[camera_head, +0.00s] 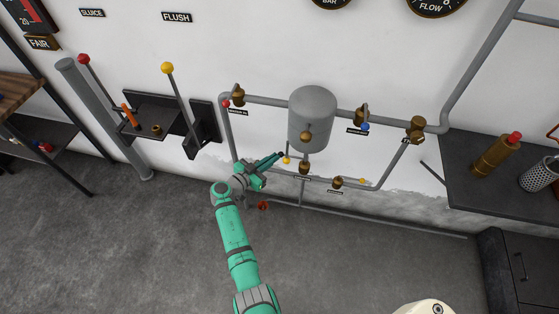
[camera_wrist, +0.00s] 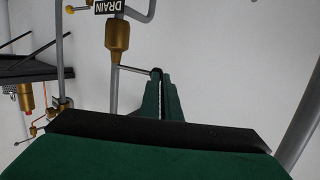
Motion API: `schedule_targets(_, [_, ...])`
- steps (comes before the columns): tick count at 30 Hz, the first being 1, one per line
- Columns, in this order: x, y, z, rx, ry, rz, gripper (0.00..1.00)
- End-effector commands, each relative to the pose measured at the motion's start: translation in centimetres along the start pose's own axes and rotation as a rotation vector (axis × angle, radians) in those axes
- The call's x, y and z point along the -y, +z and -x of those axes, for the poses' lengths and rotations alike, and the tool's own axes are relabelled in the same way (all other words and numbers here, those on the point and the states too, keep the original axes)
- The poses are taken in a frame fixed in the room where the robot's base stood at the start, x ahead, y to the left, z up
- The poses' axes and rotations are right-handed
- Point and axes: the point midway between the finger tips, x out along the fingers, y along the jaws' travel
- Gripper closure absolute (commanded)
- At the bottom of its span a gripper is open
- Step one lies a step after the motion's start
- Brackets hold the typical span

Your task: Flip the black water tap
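The black water tap has a brass body (camera_wrist: 117,38) beside a DRAIN label, with a thin lever running sideways to a black knob (camera_wrist: 156,72) in the wrist view. In the head view its brass body (camera_head: 304,168) sits on the lower pipe, under the grey tank. My gripper (camera_head: 279,156) reaches the lever's end from the left. In the wrist view my gripper's green fingers (camera_wrist: 160,80) are close together, with only a thin dark gap between them. Their tips are at the black knob; whether they pinch it or only touch it, I cannot tell.
A grey tank (camera_head: 312,118) hangs on the wall among pipes. Tall levers stand at left. A dark bench (camera_head: 455,165) is at right. The floor is mostly clear.

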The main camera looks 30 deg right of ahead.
Motion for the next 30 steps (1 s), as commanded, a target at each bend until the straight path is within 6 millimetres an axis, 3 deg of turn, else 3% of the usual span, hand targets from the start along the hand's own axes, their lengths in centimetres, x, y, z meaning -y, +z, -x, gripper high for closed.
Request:
schedule_targets(14, [0.2, -0.1, 0.8, 0.000, -0.002, -0.002, 1.00])
schedule_targets(30, [0.9, -0.1, 10.6, 0.000, 0.004, -0.002, 1.00])
